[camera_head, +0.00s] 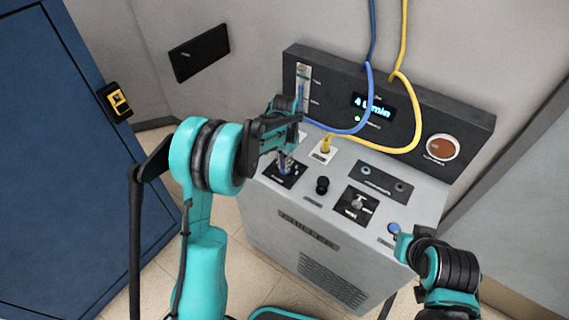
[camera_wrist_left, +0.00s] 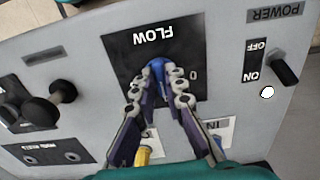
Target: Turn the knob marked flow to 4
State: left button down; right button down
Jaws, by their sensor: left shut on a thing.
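The knob marked flow (camera_wrist_left: 157,64) is blue and sits on a black panel (camera_wrist_left: 118,58) lettered FLOW, seen upside down in the left wrist view. My left gripper (camera_wrist_left: 160,78) is shut on this knob, with a finger on each side, and hides much of it and its scale. In the head view, my left gripper (camera_head: 286,164) reaches down to the same black panel (camera_head: 277,180) on the chiller's (camera_head: 310,238) top. The chiller's display (camera_head: 372,107) shows a lit 4 L/min. My right arm shows at the lower right, but I cannot make out its gripper.
Blue (camera_head: 368,85) and yellow (camera_head: 404,80) hoses run down to the chiller beside the left arm. A black knob (camera_head: 322,185), a selector (camera_head: 357,204) and a blue button (camera_head: 394,229) stand to the right. A power switch (camera_wrist_left: 285,68) is near the flow panel.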

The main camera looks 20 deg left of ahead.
dwell(0.4)
pick_arm(q)
jog(key=c, duration=1.6)
grip_release()
jog(key=shift+r, duration=0.1)
notch_tip(320, 180, up, 12)
jog(key=shift+f, duration=0.1)
